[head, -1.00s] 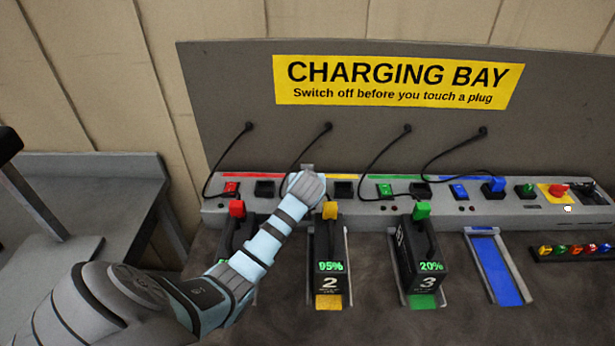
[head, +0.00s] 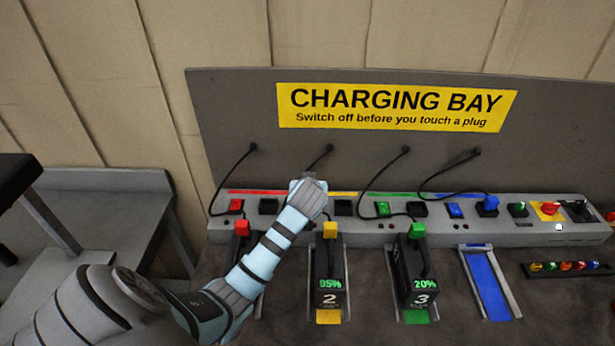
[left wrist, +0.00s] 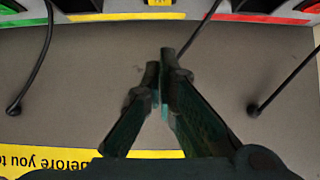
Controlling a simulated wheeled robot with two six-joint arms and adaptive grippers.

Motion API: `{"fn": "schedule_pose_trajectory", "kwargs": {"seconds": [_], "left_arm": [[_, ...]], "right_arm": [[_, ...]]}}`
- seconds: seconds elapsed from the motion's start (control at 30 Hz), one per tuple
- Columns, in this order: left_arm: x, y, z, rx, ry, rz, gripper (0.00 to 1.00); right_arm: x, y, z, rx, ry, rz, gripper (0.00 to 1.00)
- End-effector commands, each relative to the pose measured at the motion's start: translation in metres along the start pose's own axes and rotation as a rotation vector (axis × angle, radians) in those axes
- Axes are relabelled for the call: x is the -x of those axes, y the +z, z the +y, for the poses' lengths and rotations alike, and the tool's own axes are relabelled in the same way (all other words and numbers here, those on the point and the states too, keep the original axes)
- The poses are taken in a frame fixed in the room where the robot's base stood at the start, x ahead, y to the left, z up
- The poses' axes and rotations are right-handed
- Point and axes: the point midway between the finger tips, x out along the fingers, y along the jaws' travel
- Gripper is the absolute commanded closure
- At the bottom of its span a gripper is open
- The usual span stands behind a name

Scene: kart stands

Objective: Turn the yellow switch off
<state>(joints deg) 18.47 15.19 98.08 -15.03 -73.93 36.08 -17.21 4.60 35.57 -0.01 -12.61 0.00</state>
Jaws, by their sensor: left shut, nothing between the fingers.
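The yellow switch (left wrist: 160,3) is cut off at the top edge of the left wrist view, so its position on or off does not show. In the head view my left gripper and forearm cover it. A gap shows between fingertips and switch in the picture; contact is not visible. My right gripper is not in view.
Red (head: 236,206), green (head: 382,209) and blue (head: 454,210) switches share the strip. Black cables hang from the back panel (head: 230,105). Battery 2 (head: 329,270) and battery 3 (head: 416,262) stand in front. The blue bay (head: 490,282) is empty.

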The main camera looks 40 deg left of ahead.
Motion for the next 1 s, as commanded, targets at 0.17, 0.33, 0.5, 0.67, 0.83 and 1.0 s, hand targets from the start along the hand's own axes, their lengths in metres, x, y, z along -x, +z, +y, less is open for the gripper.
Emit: {"fn": "schedule_pose_trajectory", "kwargs": {"seconds": [0.17, 0.33, 0.5, 0.67, 0.83, 1.0], "left_arm": [[0.035, -0.006, 0.000, 0.000, 0.001, 0.002, 1.00], [0.053, -0.010, 0.000, 0.000, 0.000, 0.000, 1.00], [0.057, -0.011, 0.000, -0.001, -0.001, 0.000, 1.00], [0.057, -0.011, 0.000, 0.000, -0.001, 0.000, 1.00], [0.057, -0.011, 0.000, 0.000, -0.001, 0.000, 1.00], [0.057, -0.011, 0.000, 0.000, -0.001, 0.000, 1.00]], "right_arm": [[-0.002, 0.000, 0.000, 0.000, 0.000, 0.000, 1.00], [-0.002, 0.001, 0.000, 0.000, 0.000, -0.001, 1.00], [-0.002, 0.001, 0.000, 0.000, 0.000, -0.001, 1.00], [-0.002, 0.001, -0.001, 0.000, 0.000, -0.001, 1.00], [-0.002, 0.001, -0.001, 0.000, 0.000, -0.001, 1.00], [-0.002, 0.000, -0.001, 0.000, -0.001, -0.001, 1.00]]}}
